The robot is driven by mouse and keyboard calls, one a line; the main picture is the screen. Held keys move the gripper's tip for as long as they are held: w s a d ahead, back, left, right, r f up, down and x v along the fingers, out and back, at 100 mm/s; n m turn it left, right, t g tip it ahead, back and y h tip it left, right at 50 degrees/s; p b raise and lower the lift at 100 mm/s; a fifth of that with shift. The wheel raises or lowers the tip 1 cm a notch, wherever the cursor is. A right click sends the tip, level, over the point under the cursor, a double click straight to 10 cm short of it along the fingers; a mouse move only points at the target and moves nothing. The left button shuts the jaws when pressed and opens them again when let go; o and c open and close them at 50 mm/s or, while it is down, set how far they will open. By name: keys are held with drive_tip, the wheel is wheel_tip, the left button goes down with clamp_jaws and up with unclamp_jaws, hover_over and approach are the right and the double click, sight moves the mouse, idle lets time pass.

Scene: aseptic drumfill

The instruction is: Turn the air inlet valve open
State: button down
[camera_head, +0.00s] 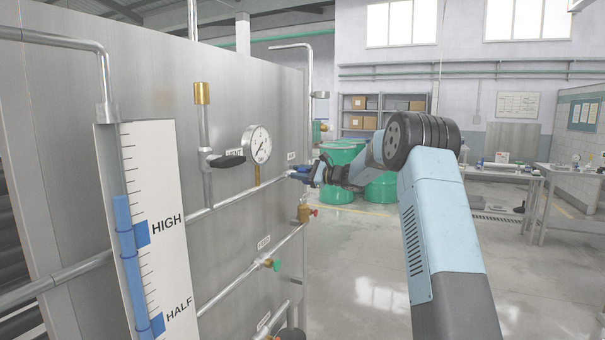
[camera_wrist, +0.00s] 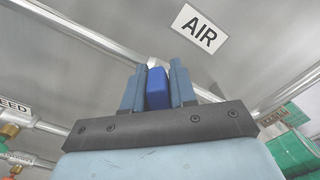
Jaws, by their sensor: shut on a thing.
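The air inlet valve has a blue handle (camera_wrist: 157,88) that shows in the wrist view below the AIR label (camera_wrist: 199,27). My gripper (camera_wrist: 158,84) is shut on this blue handle, with one finger on each side of it. In the head view my gripper (camera_head: 303,173) is at the right edge of the steel panel (camera_head: 235,240), at the end of the horizontal pipe. The valve body is hidden behind the gripper and handle.
A pressure gauge (camera_head: 257,144) and a black vent handle (camera_head: 227,161) are left of my gripper. Green drums (camera_head: 338,160) stand behind. Open floor lies right.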

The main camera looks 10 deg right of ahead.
drive_tip(key=n, duration=0.1)
drive_tip(key=f+n, duration=0.1)
drive_tip(key=n, duration=0.3)
drive_tip(key=shift+s+a+f, duration=0.2)
drive_tip(key=shift+s+a, duration=0.15)
drive_tip(key=shift+s, duration=0.05)
drive_tip(key=shift+s+a+f+n, duration=0.1)
drive_tip(key=shift+f+n, duration=0.2)
drive_tip(key=shift+n, duration=0.85)
drive_tip(key=shift+f+n, duration=0.25)
drive_tip(key=shift+n, duration=0.9)
drive_tip(key=shift+f, duration=0.1)
drive_tip(key=c, duration=1)
unclamp_jaws()
drive_tip(key=shift+r, duration=0.2)
drive_tip(key=v, duration=1.3)
drive_tip(key=shift+d, duration=0.35)
drive_tip(key=shift+s+f, duration=0.1)
drive_tip(key=shift+s, duration=0.05)
